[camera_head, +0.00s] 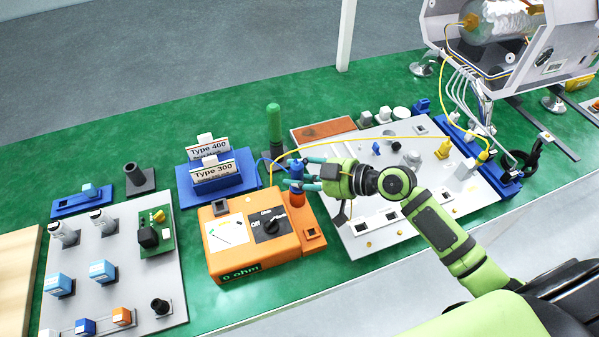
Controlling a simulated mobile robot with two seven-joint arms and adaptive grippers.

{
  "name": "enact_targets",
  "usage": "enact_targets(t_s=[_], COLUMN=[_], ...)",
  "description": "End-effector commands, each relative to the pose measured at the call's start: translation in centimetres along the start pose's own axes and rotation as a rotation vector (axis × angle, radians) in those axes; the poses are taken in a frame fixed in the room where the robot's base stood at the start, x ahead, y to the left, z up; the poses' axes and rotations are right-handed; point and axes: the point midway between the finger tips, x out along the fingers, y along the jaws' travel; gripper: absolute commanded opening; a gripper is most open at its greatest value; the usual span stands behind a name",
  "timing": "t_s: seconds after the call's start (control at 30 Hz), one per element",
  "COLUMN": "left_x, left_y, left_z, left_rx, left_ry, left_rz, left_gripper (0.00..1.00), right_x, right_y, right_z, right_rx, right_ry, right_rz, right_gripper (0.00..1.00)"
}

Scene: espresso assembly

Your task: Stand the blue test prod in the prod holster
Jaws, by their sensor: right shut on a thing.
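My right gripper (303,178) is shut on the blue test prod (296,198), at the right side of the orange meter box (226,258). The fingers hide the prod's middle; it looks roughly upright. The meter box has a dial and a "0 ohm" display. An orange block (315,243) with a dark square opening adjoins the box's right side and looks like the prod holster. The prod's lower end is close to this block; I cannot tell whether it is inside anything. My left gripper is not in view.
A blue stand (238,187) with "Type 400" and "Type 300" labels is behind the box. A green-handled tool (273,118) stands behind. A grey board (370,232) lies under my right arm. A yellow cable (370,138) arches over it. Another parts board (112,270) is left.

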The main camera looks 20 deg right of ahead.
Motion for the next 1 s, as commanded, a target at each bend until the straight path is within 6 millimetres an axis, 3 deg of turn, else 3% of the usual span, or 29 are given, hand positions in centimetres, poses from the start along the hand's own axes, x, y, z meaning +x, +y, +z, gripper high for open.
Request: enact_targets(t_s=[1.0], left_x=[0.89], left_y=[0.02], left_z=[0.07], left_rx=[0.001], left_ry=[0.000], left_rz=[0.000], left_gripper=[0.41], right_x=[0.23], right_y=[0.01], right_z=[0.60], right_rx=[0.000], right_ry=[-0.001], right_rz=[0.000], right_gripper=[0.00])
